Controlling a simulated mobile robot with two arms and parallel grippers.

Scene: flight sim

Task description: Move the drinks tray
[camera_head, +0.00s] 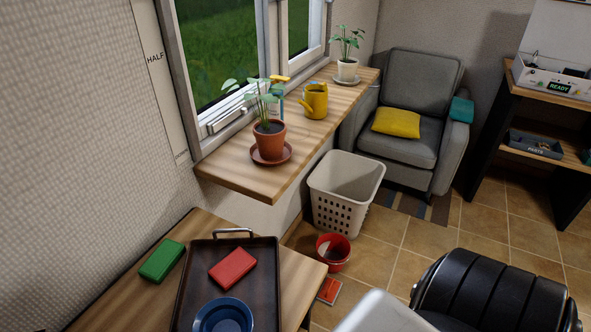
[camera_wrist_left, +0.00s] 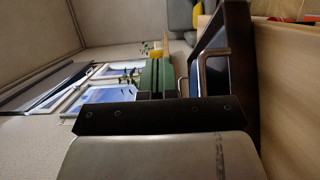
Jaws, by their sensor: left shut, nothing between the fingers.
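The dark brown tray (camera_head: 262,285) lies on the wooden table at the bottom of the head view. A red box (camera_head: 232,268) and a dark blue bowl (camera_head: 224,318) sit on it. Its far metal handle (camera_head: 233,232) shows; its near end is cut off by the frame. The tray also shows edge-on in the sideways left wrist view (camera_wrist_left: 242,75), with a metal handle (camera_wrist_left: 205,55). My right gripper is not in view.
A green box (camera_head: 162,261) lies on the table (camera_head: 205,226), left of the tray. A wooden sill (camera_head: 230,168) holds potted plants and a yellow watering can (camera_head: 314,101). A white basket (camera_head: 343,195) and red bucket (camera_head: 333,252) stand on the floor beyond the table.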

